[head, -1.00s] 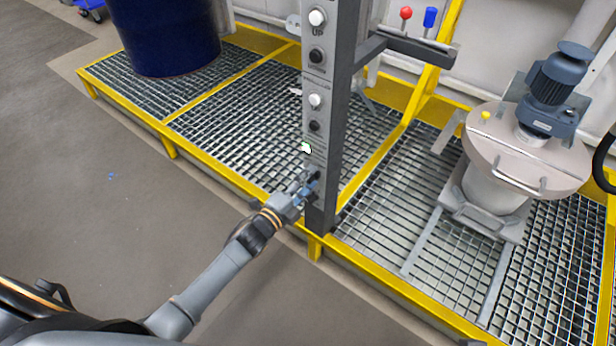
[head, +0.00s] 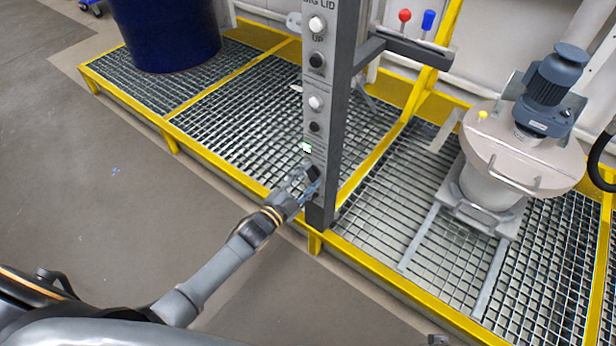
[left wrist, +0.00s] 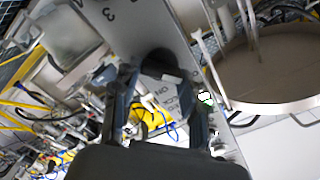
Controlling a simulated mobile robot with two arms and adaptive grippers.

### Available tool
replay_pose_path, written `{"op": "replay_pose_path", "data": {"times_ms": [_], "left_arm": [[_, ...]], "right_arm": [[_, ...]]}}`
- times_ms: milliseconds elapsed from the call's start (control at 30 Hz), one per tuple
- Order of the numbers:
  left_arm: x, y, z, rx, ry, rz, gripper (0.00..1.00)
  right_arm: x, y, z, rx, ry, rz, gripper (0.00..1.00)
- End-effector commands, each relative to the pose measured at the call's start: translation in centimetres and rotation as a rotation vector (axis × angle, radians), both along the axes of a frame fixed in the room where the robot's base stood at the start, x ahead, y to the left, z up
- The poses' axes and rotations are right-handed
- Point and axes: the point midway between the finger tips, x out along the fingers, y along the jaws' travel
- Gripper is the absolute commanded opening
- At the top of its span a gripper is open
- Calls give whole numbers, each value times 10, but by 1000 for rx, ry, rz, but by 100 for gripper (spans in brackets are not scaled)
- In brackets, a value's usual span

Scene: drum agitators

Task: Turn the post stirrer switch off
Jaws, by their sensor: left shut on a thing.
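The grey control post (head: 335,130) stands at the front edge of the grating platform. On its face a small lamp (head: 306,147) glows green. My left gripper (head: 309,180) is at the post, just below this lamp. In the left wrist view, a dark rounded switch knob (left wrist: 160,62) sits between the two fingers of my left gripper (left wrist: 160,90), and they are shut on it. Lettering shows on the panel beside the knob, too blurred to read fully. In the head view the gripper hides the switch.
Higher on the post are white (head: 317,24) and black (head: 316,61) push buttons. A post arm carries a red knob (head: 404,15) and a blue one (head: 428,19). A dark blue drum (head: 170,35) stands left; a lidded vessel with a motor (head: 548,80) stands right. Yellow rails edge the platform.

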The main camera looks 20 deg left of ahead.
Motion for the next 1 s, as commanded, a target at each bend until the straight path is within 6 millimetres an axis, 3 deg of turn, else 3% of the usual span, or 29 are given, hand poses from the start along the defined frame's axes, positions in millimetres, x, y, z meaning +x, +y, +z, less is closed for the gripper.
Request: {"op": "replay_pose_path", "data": {"times_ms": [467,500,600,1000], "left_arm": [[0,1,-1,-14,9,1,12],[0,1,-1,-14,9,1,49],[0,0,-1,-13,7,1,66],[-7,3,-1,-12,6,0,66]], "right_arm": [[0,0,-2,1,2,0,0],[0,0,-2,1,2,0,0],[0,0,-2,1,2,0,0],[0,0,-2,0,0,0,0]]}}
